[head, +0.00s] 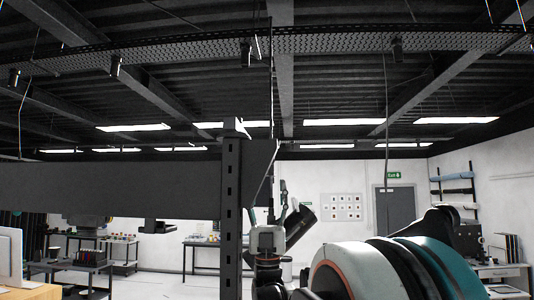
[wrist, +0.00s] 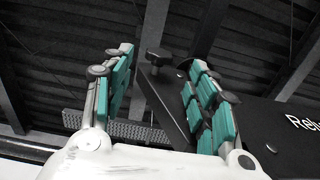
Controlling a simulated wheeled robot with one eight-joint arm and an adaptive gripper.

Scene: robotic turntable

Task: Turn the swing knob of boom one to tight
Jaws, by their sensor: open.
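In the wrist view a small black knob (wrist: 155,57) sits at the upper end of a dark slanted bar (wrist: 165,98). I cannot tell from its shape which boom or setting it belongs to. My gripper (wrist: 160,60) is open, with a teal-padded finger on each side of the bar. The knob shows between the fingertips, and I see no finger closed on it. In the head view my gripper (head: 277,203) appears small beside the upright post, its fingers pointing up. The knob cannot be made out there.
A dark upright post (head: 232,220) and a wide dark beam (head: 110,190) stand close at the left of my gripper. A black panel with white lettering (wrist: 290,130) lies right of the fingers. Tables (head: 75,268) stand farther back, with open floor between.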

